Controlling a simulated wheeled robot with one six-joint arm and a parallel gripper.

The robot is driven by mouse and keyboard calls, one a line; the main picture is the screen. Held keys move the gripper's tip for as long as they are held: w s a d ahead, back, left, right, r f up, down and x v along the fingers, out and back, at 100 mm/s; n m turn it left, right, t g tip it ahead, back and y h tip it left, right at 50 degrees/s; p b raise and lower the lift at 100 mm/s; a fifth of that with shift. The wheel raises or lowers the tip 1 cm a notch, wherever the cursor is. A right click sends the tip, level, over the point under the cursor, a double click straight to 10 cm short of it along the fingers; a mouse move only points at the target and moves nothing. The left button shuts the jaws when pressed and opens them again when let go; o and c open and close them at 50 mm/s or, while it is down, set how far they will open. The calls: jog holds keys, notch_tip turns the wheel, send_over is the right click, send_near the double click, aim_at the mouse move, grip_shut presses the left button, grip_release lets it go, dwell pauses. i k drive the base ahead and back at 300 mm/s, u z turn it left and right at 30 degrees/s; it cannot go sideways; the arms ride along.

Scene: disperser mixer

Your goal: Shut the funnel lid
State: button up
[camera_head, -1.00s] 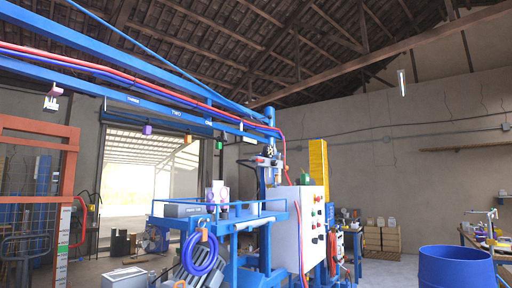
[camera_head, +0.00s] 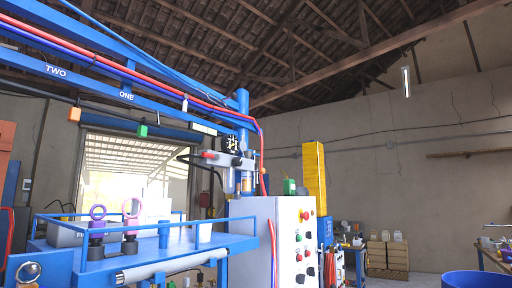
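I cannot make out the funnel or its lid for certain in the head view. The blue mixer platform (camera_head: 180,246) with its railing stands at the lower left. On it are a purple ring-topped fitting (camera_head: 97,212), a pink ring-topped fitting (camera_head: 132,208), a white box partly hidden behind them, and a small pale cup-like container (camera_head: 203,232). A gauge and valve assembly (camera_head: 235,160) is fixed to the blue column behind the platform. My gripper is not in view.
A white control cabinet (camera_head: 258,225) with buttons stands right of the platform. A yellow column (camera_head: 315,180) rises behind it. A blue drum (camera_head: 475,280) is at the lower right. Blue overhead beams with red and blue hoses cross the upper left. Wooden crates (camera_head: 388,255) stand by the wall.

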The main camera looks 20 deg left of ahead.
aim_at(242, 145)
jog(key=i, duration=2.25)
jog(key=u, duration=0.8)
